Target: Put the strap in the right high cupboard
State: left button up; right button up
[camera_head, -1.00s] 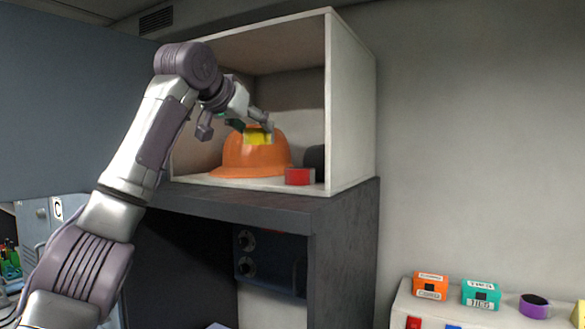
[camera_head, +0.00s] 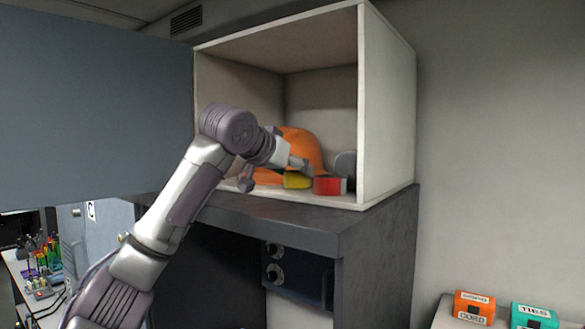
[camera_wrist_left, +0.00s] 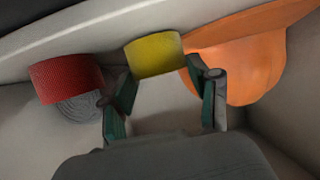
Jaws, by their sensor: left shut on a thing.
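The strap looks to be the yellow rolled piece (camera_head: 297,180). It is inside the open high cupboard (camera_head: 386,110), low down near its floor, in front of the orange helmet. My left gripper (camera_head: 299,166) reaches into the cupboard from the left and is shut on the strap. In the left wrist view the yellow strap (camera_wrist_left: 154,54) sits between the fingertips (camera_wrist_left: 158,78). I cannot tell whether its underside touches the cupboard floor. My right gripper is not in view.
An orange helmet (camera_head: 304,148) stands behind the strap. A red roll (camera_head: 329,186) lies just right of it, with a grey rounded thing (camera_head: 346,163) behind. A blue-grey door panel (camera_head: 90,110) fills the left. Orange (camera_head: 474,306) and teal (camera_head: 534,316) boxes sit lower right.

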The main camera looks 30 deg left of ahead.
pick_arm(q)
jog(key=shift+s+a, duration=0.15)
jog(key=shift+s, duration=0.3)
jog(key=shift+w+f, duration=0.1)
jog(key=o, duration=1.2)
jog(key=shift+w+f, duration=0.1)
jog(key=shift+w, duration=0.1)
jog(key=shift+o, duration=0.2)
jog(key=shift+s, duration=0.1)
jog(key=shift+s, duration=0.1)
jog(key=b+v, duration=0.5)
jog(key=v, duration=0.5)
jog(key=shift+s+r+b, duration=0.2)
jog(key=shift+s+b, duration=0.15)
jog(key=shift+b, duration=0.05)
jog(key=shift+s+r, duration=0.3)
jog(key=shift+s, duration=0.2)
